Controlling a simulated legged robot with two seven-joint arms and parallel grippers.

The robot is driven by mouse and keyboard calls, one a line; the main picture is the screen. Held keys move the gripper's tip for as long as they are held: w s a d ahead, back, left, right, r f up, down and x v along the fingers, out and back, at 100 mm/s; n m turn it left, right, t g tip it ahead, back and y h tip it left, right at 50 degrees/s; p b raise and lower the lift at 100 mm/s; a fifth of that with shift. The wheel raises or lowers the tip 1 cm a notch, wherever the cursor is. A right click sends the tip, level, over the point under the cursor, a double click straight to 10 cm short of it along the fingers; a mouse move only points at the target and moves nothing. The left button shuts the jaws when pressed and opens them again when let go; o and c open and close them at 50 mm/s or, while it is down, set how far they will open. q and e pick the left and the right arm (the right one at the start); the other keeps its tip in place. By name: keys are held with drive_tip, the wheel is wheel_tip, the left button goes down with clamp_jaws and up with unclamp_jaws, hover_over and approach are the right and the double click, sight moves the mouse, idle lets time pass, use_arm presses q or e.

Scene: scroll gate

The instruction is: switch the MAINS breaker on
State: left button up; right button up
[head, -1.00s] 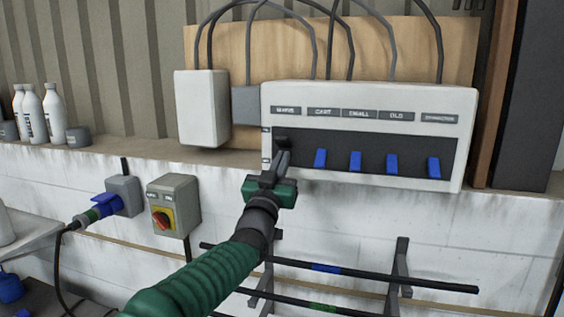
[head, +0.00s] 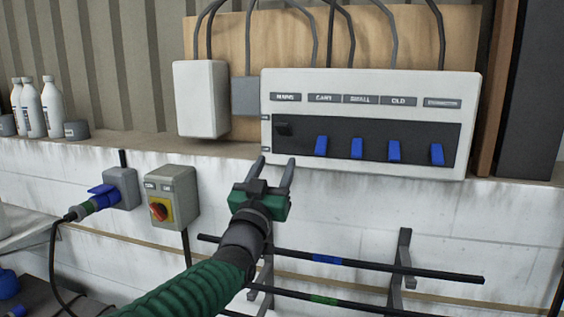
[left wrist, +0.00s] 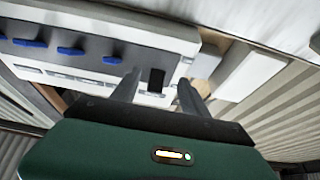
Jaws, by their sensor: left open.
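The MAINS breaker (head: 284,128) is a black lever under the MAINS label, at the left end of the breaker panel (head: 370,173). It sits higher in the dark slot than the blue levers, near the upper of two small side marks, whose text is too small to read. My left gripper (head: 275,160) is open and empty, below and in front of the panel's lower left edge, apart from the lever. In the left wrist view the black lever (left wrist: 156,78) shows beyond and between my open fingers (left wrist: 157,90). My right gripper is not in view.
Several blue levers (head: 357,148) stand right of MAINS. A grey box with a red rotary switch (head: 159,210) and a blue plug (head: 103,197) are on the wall at left. A rack with dark rods (head: 380,264) is below the panel. White bottles (head: 52,107) stand on the ledge.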

use_arm(q)
drive_tip(key=b+v, duration=0.3)
drive_tip(key=v, duration=0.7)
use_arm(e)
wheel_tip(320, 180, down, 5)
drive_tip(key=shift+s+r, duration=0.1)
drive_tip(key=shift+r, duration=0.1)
use_arm(q)
drive_tip(key=shift+a+f, duration=0.1)
drive_tip(key=s+a+f+g+y, duration=0.1)
drive_tip(key=a+f+g, duration=0.15)
drive_tip(key=f, duration=0.85)
drive_tip(key=s+a+f+n+g+y, duration=0.15)
drive_tip(key=f+g, duration=0.25)
drive_tip(key=f, duration=0.6)
drive_tip(key=s+a+f+g+y, duration=0.15)
drive_tip(key=f+g, duration=0.25)
drive_tip(key=f, duration=0.7)
drive_tip(key=s+a+f+g, duration=0.2)
drive_tip(key=s+f+g, duration=0.2)
drive_tip(key=s+f, duration=0.5)
drive_tip(key=s+a+f+g, duration=0.3)
drive_tip(key=s+f+g, duration=0.2)
drive_tip(key=s+f, duration=0.5)
drive_tip(key=shift+s+n, duration=0.35)
drive_tip(key=shift+s, duration=0.75)
